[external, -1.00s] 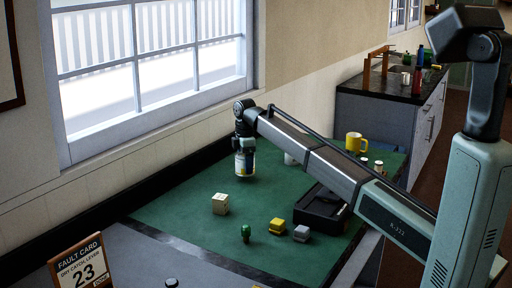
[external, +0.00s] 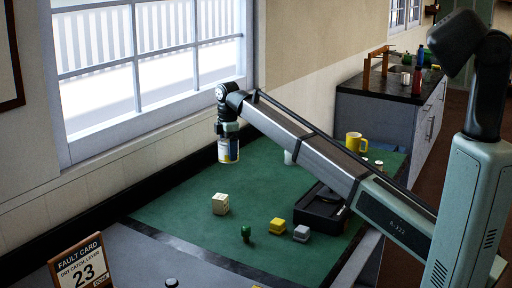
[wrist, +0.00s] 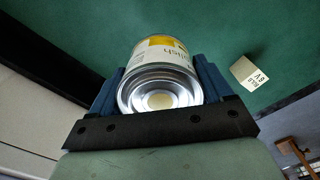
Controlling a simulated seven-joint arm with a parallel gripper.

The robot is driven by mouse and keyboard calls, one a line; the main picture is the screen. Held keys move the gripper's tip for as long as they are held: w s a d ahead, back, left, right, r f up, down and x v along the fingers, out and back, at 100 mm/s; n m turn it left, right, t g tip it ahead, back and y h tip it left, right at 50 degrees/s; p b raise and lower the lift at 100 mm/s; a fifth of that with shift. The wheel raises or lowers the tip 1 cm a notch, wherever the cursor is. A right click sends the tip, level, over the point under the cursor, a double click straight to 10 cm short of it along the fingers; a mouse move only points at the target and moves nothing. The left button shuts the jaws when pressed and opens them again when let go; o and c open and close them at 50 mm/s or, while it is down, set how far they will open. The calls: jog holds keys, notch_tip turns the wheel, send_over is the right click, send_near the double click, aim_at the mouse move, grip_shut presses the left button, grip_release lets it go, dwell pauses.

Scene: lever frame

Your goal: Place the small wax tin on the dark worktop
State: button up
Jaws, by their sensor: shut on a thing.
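A small tin (external: 229,150) with a white, yellow and dark blue label is held in my gripper (external: 228,130) in the external view. It hangs upright above the back left part of the green mat. In the wrist view the tin (wrist: 160,62) shows its silver end and part of a label between the two blue fingers of my gripper (wrist: 158,92), which are shut on it. The dark worktop (external: 385,94) is at the back right, on a grey cabinet. Another dark grey surface (external: 150,262) lies at the front left.
The green mat (external: 180,215) carries a cream block (external: 220,204), a green peg-like piece (external: 246,233), yellow (external: 277,225) and grey (external: 301,233) blocks, a black tray (external: 322,207) and a yellow mug (external: 354,142). A wooden stand (external: 378,62) and bottles occupy the dark worktop.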

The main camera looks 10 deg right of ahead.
jog(key=s+a, duration=1)
jog(key=a, duration=0.3)
jog(key=s+a+n, duration=0.1)
jog(key=s+a, duration=0.9)
jog(key=a, duration=0.4)
jog(key=s+a, duration=1)
jog(key=a, duration=0.4)
jog(key=shift+s+a+r+n, duration=0.2)
jog(key=shift+s+a+n, duration=0.05)
jog(key=shift+s+n, duration=0.05)
jog(key=shift+f, duration=5.05)
jog(key=shift+f, duration=0.15)
jog(key=o, duration=1.2)
